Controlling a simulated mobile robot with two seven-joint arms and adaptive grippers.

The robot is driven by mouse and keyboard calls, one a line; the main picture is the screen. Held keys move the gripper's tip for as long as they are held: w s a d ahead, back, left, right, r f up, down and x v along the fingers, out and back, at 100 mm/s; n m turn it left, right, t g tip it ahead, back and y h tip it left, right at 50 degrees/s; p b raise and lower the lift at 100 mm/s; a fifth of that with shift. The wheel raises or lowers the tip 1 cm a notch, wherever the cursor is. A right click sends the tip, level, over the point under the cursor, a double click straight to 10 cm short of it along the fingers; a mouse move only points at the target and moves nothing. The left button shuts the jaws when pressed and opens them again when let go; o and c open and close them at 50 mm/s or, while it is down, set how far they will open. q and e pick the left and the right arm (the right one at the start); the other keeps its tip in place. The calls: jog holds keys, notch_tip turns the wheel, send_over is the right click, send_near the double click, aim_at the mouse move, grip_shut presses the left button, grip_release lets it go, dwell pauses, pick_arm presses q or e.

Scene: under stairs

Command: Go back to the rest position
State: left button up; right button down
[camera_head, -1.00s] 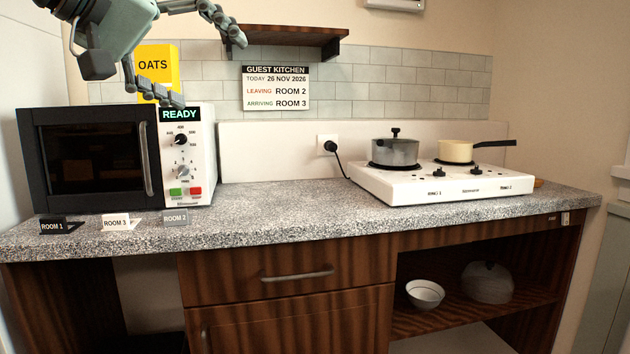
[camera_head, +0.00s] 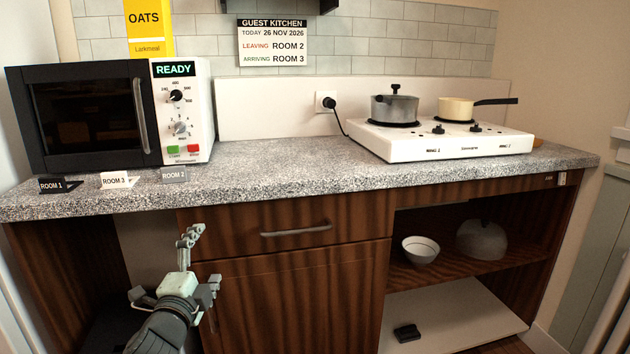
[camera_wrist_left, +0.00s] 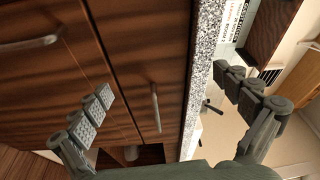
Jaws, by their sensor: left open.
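My left gripper (camera_head: 202,258) is low in front of the wooden cabinet, below the countertop's front edge and left of the cabinet door's middle. It is open, with nothing between its fingers. In the left wrist view its two fingers (camera_wrist_left: 163,85) stand wide apart, with the cabinet front and the counter edge beyond them. My right gripper is in neither view.
The speckled countertop (camera_head: 290,170) carries a black microwave (camera_head: 90,115), small room cards (camera_head: 115,180) and a white hob (camera_head: 440,140) with a grey pot (camera_head: 395,108) and a cream pan (camera_head: 456,108). A drawer handle (camera_head: 296,229) juts out right of my gripper.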

pick_arm(q)
jog(key=s+a+f+n+g+y, duration=0.1)
jog(key=s+a+f+n+g, duration=0.2)
jog(key=f, duration=0.5)
jog(key=s+f+n+g+y, duration=0.1)
jog(key=s+f+n+g, duration=0.15)
jog(key=s+f, duration=0.4)
jog(key=s+a+f+n+g+y, duration=0.1)
jog(key=s+a+f+n+g, duration=0.15)
jog(key=f, duration=0.65)
jog(key=s+f+n+g, duration=0.3)
jog(key=s+f, duration=0.5)
jog(key=s, duration=0.4)
jog(key=s+f+n+g+h, duration=0.1)
jog(key=s+f+n+g, duration=0.3)
jog(key=s+f, duration=0.5)
jog(key=s+d, duration=0.1)
jog(key=s, duration=0.3)
jog(key=shift+g, duration=0.3)
